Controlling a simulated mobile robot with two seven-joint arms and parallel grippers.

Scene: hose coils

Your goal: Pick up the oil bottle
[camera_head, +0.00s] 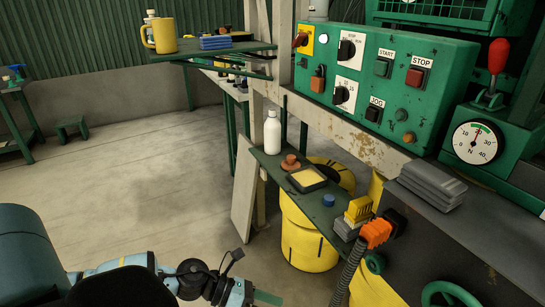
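A white bottle with a white cap (273,133) stands upright on a narrow dark green shelf (262,156) near the middle of the camera_head view. I see no label that marks it as oil. A second, smaller pale bottle (151,14) stands partly hidden behind a yellow mug at the upper left. My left arm comes in from the lower left. Its wrist end, at the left gripper (262,298), is at the bottom edge, well below and apart from the white bottle. The fingers are mostly cut off. My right gripper is not in view.
An orange-brown knobbed piece (290,162), a yellow-rimmed tray (307,179) and a blue cap (328,200) share the shelf. Yellow drums (305,240) stand below. A post and the green control panel (385,80) rise behind and right. Open floor lies left.

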